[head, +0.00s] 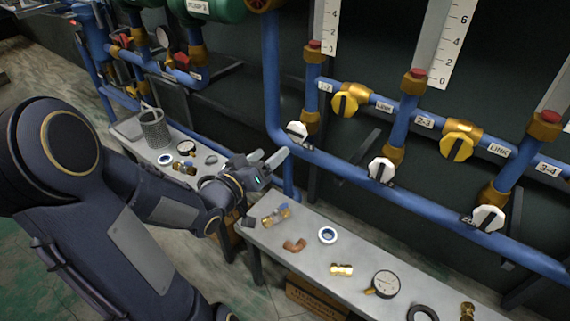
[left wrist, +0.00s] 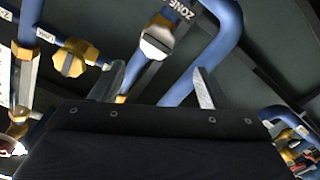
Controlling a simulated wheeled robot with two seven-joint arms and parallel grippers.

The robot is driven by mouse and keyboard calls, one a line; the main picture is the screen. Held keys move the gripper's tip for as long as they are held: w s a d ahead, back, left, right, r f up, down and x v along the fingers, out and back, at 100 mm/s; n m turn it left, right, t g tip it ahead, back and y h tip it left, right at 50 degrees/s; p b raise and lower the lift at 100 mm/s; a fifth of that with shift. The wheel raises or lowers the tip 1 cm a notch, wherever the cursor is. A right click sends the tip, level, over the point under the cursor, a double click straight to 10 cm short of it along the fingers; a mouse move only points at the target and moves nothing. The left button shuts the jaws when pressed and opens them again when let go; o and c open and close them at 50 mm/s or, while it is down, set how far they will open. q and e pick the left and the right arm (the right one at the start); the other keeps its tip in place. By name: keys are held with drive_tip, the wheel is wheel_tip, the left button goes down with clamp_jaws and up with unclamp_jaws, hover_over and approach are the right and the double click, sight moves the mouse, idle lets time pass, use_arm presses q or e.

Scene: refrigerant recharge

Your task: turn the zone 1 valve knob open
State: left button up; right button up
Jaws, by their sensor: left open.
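The leftmost white valve knob (head: 297,131), with a dark bar across its face, sits on the blue piping below the 1-2 link, in the zone 1 place. A white knob beside a ZONE label also shows in the left wrist view (left wrist: 157,42), ahead of and between the fingers; its number is not readable. My left gripper (head: 271,155) is open and empty, just below and left of the leftmost white knob, apart from it. Its two fingers also show in the left wrist view (left wrist: 160,72). My right gripper is not in view.
Other white knobs (head: 381,170) (head: 488,218) and yellow link knobs (head: 345,104) (head: 457,147) sit along the pipes to the right. A long blue pipe (head: 400,206) runs below. A grey bench (head: 300,262) holds a gauge (head: 382,284) and loose fittings.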

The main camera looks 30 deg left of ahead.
sight(295, 133)
use_arm(q)
drive_tip(key=w, duration=0.6)
drive_tip(key=w+d+b, duration=0.1)
drive_tip(key=w, duration=0.2)
drive_tip(key=shift+w+f, duration=0.1)
drive_tip(key=shift+w, duration=0.25)
drive_tip(key=shift+c, duration=0.6)
drive_tip(key=shift+s, duration=0.1)
drive_tip(key=c, duration=0.8)
drive_tip(key=shift+r+n+p, duration=0.2)
drive_tip(key=shift+n+p, duration=0.65)
drive_tip(key=shift+n, duration=0.15)
drive_tip(key=shift+c, duration=0.2)
drive_tip(key=shift+f+n+p, duration=0.1)
drive_tip(key=shift+n+p, duration=0.3)
drive_tip(key=shift+n, duration=0.6)
drive_tip(key=shift+f+n, duration=0.1)
drive_tip(key=shift+n, duration=0.2)
